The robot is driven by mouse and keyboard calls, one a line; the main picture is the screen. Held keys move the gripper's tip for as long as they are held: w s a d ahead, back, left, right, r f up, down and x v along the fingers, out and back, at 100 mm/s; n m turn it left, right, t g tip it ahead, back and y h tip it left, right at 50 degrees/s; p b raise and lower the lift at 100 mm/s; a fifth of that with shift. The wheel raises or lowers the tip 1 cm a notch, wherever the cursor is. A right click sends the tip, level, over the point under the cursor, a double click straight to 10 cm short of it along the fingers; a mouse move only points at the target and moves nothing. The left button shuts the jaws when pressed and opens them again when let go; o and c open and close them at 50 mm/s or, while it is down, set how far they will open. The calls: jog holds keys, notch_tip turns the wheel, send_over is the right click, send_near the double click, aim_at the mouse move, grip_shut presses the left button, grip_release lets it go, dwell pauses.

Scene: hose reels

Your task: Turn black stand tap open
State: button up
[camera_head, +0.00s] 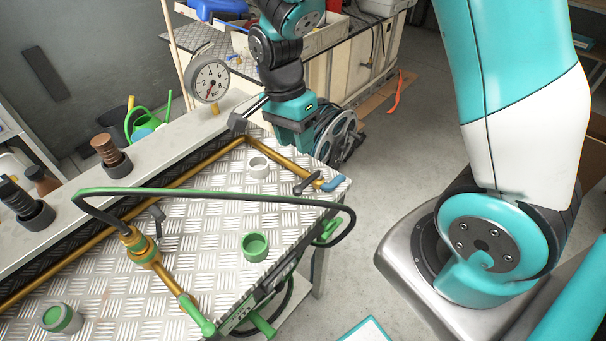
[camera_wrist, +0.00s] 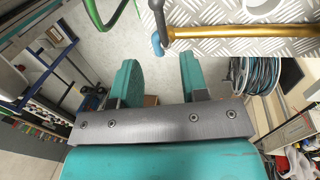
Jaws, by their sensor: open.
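A black lever handle (camera_head: 305,184) sits on the brass pipe near its blue end (camera_head: 332,183), at the right corner of the patterned metal bench top. The black handle (camera_wrist: 157,12) and the blue end (camera_wrist: 157,45) also show at the top of the wrist view. A second dark lever (camera_head: 157,212) stands by the brass pipe further left; I cannot tell for sure which lever is the black stand tap. My gripper (camera_wrist: 157,65) is open and empty, its two teal fingers apart. In the head view it is above the bench's far right edge, apart from the handle.
A dark hose with green fittings (camera_head: 215,194) arches over the bench. A pressure gauge (camera_head: 209,80) stands behind. Green cup (camera_head: 255,246) and white cup (camera_head: 258,166) are on the bench top. A hose reel (camera_head: 338,137) is beyond the gripper.

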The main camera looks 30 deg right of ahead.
aim_at(304, 182)
jog(key=f, duration=0.3)
jog(key=s+f, duration=0.1)
jog(key=f, duration=0.2)
jog(key=s+f+p, duration=0.1)
jog(key=f, duration=0.3)
jog(key=shift+d, duration=0.25)
jog(key=shift+c, duration=0.2)
grip_shut()
